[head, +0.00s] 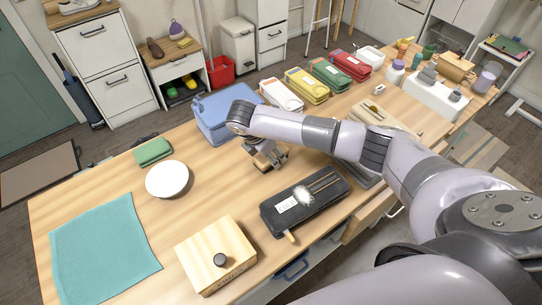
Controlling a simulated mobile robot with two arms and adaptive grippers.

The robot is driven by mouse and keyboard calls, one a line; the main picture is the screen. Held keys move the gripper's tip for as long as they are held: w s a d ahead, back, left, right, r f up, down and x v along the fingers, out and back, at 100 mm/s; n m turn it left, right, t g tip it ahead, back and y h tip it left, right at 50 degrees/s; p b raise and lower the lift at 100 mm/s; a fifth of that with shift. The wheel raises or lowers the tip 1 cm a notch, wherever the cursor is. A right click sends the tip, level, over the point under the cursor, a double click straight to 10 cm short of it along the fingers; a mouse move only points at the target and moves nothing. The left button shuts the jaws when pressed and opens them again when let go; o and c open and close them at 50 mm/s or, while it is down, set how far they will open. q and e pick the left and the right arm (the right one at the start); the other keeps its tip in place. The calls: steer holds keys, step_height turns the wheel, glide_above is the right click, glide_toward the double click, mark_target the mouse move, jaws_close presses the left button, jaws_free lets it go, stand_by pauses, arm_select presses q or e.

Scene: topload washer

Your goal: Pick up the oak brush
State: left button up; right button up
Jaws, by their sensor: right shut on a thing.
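My right gripper (268,156) is low over the middle of the table, in front of the blue case. It is shut on a small brown wooden thing, which looks like the oak brush; the fingers and wrist hide most of it, and I cannot tell if it touches the table. My left gripper is not in view.
Several coloured cases line the back.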

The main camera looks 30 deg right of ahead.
steer(key=shift+r+p, duration=0.4)
steer(key=shift+p, duration=0.1)
step_height(320, 180, up, 20)
steer(key=b, duration=0.2)
steer(key=shift+f, duration=0.15)
steer(key=o, duration=0.7)
steer(key=c, duration=0.5)
